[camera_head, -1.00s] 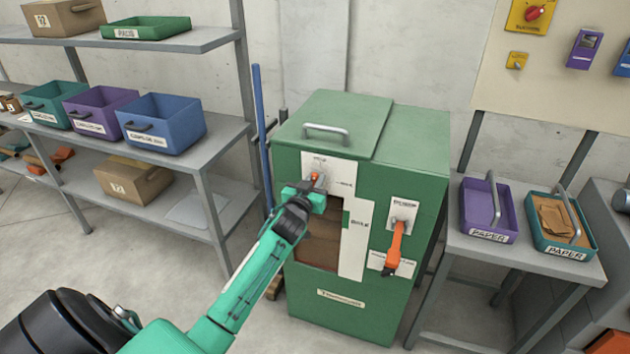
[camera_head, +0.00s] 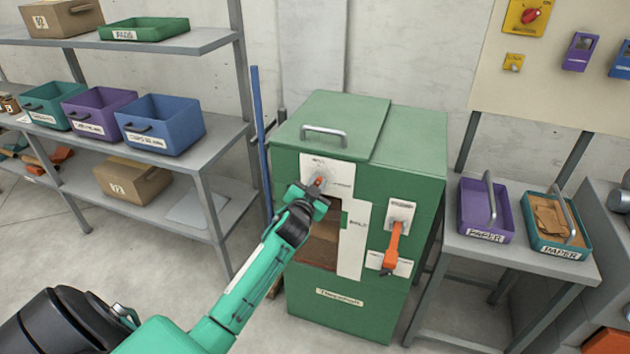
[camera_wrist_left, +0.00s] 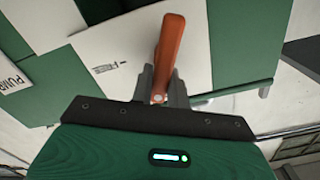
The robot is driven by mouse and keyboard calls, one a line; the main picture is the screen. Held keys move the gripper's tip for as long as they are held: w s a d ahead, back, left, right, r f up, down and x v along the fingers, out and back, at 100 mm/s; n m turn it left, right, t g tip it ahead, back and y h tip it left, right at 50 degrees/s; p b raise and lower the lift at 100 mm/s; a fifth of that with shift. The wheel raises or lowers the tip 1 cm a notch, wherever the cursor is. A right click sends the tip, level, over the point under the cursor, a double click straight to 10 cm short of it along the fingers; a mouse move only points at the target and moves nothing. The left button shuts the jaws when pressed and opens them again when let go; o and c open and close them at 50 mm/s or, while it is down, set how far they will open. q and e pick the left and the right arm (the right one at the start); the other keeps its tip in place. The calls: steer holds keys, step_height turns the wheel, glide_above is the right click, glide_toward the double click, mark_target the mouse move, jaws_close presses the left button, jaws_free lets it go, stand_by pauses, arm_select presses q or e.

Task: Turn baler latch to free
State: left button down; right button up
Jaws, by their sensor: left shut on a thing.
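The green baler (camera_head: 420,160) stands in the middle of the head view. Its small orange latch (camera_head: 319,181) sits on a white plate (camera_head: 334,167) at the upper left of the front. My left gripper (camera_head: 315,190) is at this latch. In the left wrist view the orange latch handle (camera_wrist_left: 168,52) stands between the two grey fingers of my left gripper (camera_wrist_left: 162,84), which are shut on it. The handle tilts slightly to the right there. The gripper hides part of the latch in the head view. My right gripper is not in view.
A larger orange lever (camera_head: 393,245) hangs down on the baler's right front. A shelf with bins (camera_head: 160,125) stands at left, with a blue pole (camera_head: 260,135) beside the baler. A side table (camera_head: 540,262) with paper trays stands at right.

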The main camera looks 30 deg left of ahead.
arm_select(q)
steer(key=m, duration=0.4)
steer(key=shift+d+f+m+p, duration=0.25)
steer(key=shift+d+m+p, duration=0.05)
steer(key=shift+d, duration=0.05)
steer(key=m, duration=0.2)
steer(key=f+m, duration=0.1)
steer(key=m, duration=0.5)
steer(key=shift+w+d+f, duration=0.1)
steer(key=shift+d+f, duration=0.2)
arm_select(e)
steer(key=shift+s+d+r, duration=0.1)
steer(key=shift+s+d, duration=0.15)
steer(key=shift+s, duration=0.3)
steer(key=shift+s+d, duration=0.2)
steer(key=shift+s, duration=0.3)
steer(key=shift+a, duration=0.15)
arm_select(q)
steer(key=c, duration=1.4)
jaws_free()
steer(key=shift+o, duration=0.2)
steer(key=b+v, duration=0.1)
steer(key=v, duration=1.2)
steer(key=shift+s+d, duration=0.15)
steer(key=shift+s, duration=0.2)
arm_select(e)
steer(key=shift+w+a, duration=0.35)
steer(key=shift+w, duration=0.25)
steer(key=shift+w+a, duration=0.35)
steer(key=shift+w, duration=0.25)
